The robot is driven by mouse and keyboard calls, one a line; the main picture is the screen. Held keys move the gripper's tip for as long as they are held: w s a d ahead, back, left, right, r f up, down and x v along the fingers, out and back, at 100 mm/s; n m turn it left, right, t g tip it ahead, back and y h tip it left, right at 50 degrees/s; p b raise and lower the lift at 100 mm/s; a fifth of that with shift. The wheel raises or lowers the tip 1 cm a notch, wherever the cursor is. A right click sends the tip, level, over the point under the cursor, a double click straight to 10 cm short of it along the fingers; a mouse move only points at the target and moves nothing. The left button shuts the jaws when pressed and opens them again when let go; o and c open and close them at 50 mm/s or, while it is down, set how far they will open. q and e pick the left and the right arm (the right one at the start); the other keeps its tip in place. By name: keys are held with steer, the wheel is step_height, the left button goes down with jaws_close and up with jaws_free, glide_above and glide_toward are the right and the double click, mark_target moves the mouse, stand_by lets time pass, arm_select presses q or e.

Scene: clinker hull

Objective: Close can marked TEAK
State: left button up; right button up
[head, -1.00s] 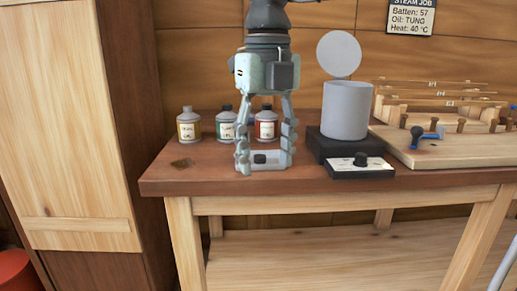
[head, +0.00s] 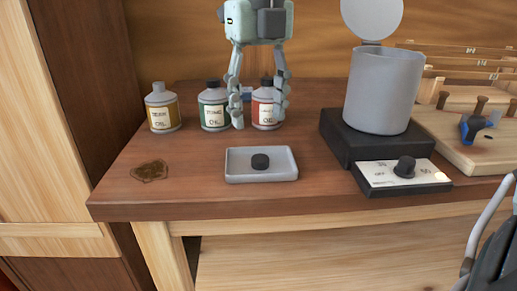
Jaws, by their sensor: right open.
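Three small metal cans stand in a row on the bench. The left can (head: 163,114) has a yellow label and a bare grey neck without a dark cap. The middle can, with a green label (head: 213,115), and the right can, with a red label (head: 264,112), wear dark caps. The label words are too blurred to tell surely which says TEAK. A loose black cap (head: 260,162) lies in a shallow grey tray (head: 285,177) in front of them. My right gripper (head: 258,118) points down, open and empty, above and behind the tray, partly hiding the red-labelled can. My left gripper is out of view.
A grey pot (head: 384,95) with a raised round lid (head: 372,16) stands on a black heater with a knob panel (head: 395,175) at right. A wooden jig (head: 470,150) lies beyond it. A brown stain (head: 149,171) marks the bench near its left edge. A wooden cabinet stands at left.

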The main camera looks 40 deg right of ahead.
mark_target(259, 157)
stand_by(0.3)
steer(key=shift+f, duration=1.25)
steer(key=shift+f, duration=2.6)
steer(key=shift+c, duration=0.2)
steer(key=c, duration=0.7)
